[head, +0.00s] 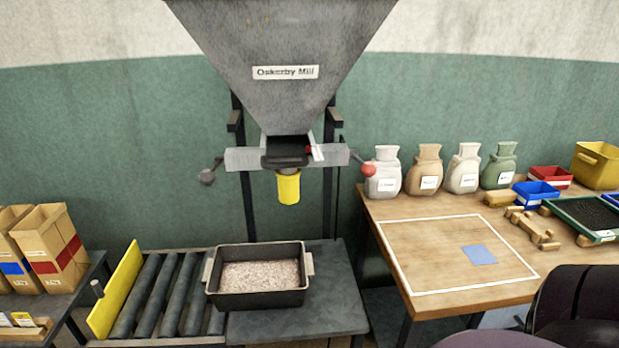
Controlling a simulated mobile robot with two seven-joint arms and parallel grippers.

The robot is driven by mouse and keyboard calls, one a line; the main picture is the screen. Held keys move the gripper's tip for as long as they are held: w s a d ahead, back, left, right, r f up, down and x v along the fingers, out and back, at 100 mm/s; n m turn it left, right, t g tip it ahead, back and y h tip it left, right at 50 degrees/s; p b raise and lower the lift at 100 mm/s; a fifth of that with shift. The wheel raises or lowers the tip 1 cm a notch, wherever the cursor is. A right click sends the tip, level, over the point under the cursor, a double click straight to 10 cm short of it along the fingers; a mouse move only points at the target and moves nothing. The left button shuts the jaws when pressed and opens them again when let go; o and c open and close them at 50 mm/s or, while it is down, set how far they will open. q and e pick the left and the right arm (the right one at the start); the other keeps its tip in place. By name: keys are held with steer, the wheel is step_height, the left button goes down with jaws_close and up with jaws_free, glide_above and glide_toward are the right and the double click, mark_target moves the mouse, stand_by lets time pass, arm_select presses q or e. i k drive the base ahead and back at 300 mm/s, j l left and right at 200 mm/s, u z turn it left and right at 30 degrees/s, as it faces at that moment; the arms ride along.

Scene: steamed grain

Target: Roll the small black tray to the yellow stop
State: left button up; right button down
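The small black tray (257,299) sits below the mill's spout, filled with pale grain (260,275). It has a light handle at each end. Its left end overlaps the right end of the roller track (160,295), and the rest is over a dark flat plate (290,325). The yellow stop (115,289) is an upright plate at the left end of the rollers, with several bare rollers between it and the tray. Neither of my grippers is in view; only dark parts that look like my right arm show at the lower right.
A grey hopper (283,40) with a yellow spout (288,187) hangs above the tray. Paper bags (50,250) stand on a shelf at left. A wooden table (390,270) at right holds sacks (425,170), bins (597,165) and a white-outlined area with a blue square (479,255).

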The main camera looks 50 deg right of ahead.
mark_target(263, 276)
steer(key=i+z, duration=0.2)
steer(key=z, duration=0.2)
steer(key=i+j+z, duration=0.15)
steer(key=z, duration=0.2)
steer(key=i+j+z, duration=0.2)
steer(key=z, duration=0.2)
steer(key=i, duration=0.05)
